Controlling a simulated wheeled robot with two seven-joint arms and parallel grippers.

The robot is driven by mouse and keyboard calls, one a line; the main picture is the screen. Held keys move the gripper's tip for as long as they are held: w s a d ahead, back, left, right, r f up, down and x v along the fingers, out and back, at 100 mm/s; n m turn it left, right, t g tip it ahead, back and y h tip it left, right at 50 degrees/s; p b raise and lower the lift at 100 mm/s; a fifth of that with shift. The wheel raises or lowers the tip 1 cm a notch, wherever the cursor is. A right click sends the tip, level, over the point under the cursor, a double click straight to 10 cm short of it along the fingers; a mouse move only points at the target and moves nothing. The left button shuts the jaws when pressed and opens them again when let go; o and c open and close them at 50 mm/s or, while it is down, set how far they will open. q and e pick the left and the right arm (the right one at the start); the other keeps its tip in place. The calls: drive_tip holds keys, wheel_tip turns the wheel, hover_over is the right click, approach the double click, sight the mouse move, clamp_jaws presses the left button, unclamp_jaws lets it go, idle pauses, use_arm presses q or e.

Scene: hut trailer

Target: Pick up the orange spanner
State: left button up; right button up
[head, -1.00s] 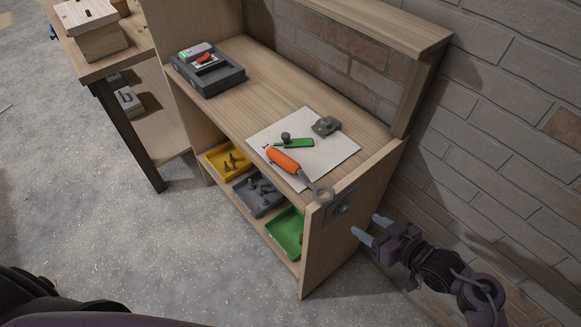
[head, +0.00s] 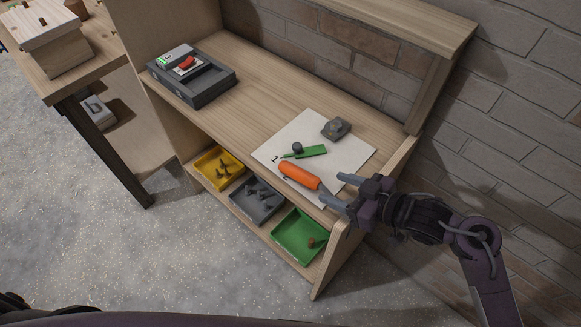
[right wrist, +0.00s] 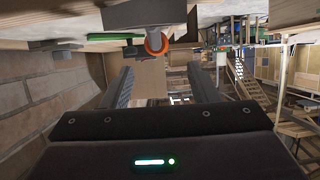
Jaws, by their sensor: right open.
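The orange spanner (head: 299,175) lies on a white sheet (head: 345,158) on the wooden bench, its handle pointing left and its metal end toward the bench's right edge. My right gripper (head: 337,189) is at that edge, fingers open, beside the metal end, which is partly hidden by the fingers. Whether they touch it is unclear. In the right wrist view the open fingers (right wrist: 160,88) have nothing visible between them, and the spanner's orange part (right wrist: 157,46) shows just beyond them. My left gripper is not in view.
A green tool (head: 310,152) and a small grey block (head: 336,128) lie near the spanner on the sheet. A dark tray (head: 215,88) stands at the back left. Yellow (head: 205,163), grey (head: 243,205) and green (head: 283,232) bins sit below. A brick wall is behind.

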sight(319, 183)
drive_tip(key=shift+w+a+f, duration=0.1)
drive_tip(key=shift+w+a, duration=0.2)
drive_tip(key=shift+a, duration=0.1)
drive_tip(key=shift+w+a+f, duration=0.15)
drive_tip(key=shift+w+a, duration=0.05)
drive_tip(key=shift+a, duration=0.1)
drive_tip(key=shift+w+a+f, duration=0.15)
drive_tip(key=shift+a, duration=0.05)
drive_tip(key=shift+w+a+f+p, duration=0.35)
drive_tip(key=shift+a+f+p, duration=0.1)
drive_tip(key=shift+f, duration=0.05)
drive_tip(key=x, duration=0.3)
drive_tip(key=shift+w+a+f+p, duration=0.15)
drive_tip(key=shift+w+f+p, duration=0.05)
drive_tip(key=shift+f+p, duration=0.15)
drive_tip(key=shift+a+f, duration=0.1)
drive_tip(key=shift+a, duration=0.05)
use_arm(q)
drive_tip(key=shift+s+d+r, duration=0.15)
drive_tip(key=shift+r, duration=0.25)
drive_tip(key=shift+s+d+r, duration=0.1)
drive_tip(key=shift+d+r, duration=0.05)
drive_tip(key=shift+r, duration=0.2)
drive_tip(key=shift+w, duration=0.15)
use_arm(e)
clamp_jaws()
